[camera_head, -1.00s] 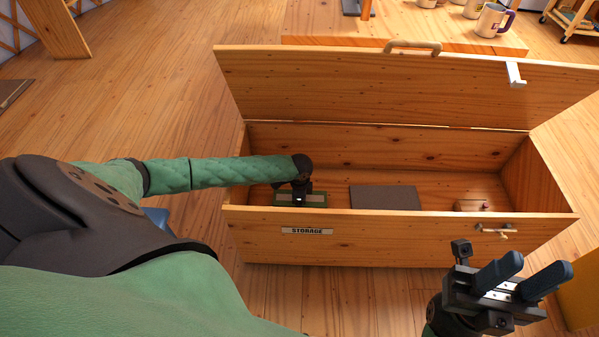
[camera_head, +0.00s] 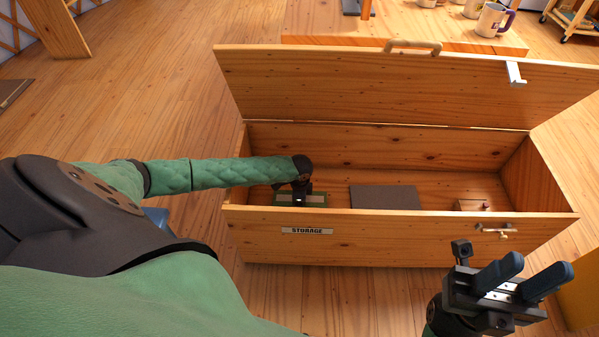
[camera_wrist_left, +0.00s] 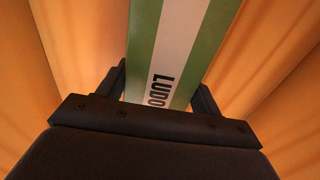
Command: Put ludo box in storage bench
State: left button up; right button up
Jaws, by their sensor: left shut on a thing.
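The storage bench (camera_head: 400,240) stands open in front of me, its lid (camera_head: 390,88) raised and a STORAGE label on its front. The green and white ludo box (camera_head: 316,200) is inside the bench's left part, its lower portion hidden by the front wall. My left gripper (camera_head: 300,199) reaches down into the bench and is shut on the ludo box. In the left wrist view the box (camera_wrist_left: 180,50) shows its LUDO lettering between the two fingers. I cannot tell whether it touches the bench floor. My right gripper (camera_head: 520,276) is open and empty, in front of the bench's right end.
A dark flat board (camera_head: 385,197) lies in the middle of the bench, and a small wooden item (camera_head: 472,205) sits at its right. A table (camera_head: 340,25) with mugs (camera_head: 492,20) stands behind the lid.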

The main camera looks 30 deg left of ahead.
pick_arm(q)
jog(key=shift+f, duration=0.25)
jog(key=o, duration=1.5)
jog(key=shift+c, duration=0.2)
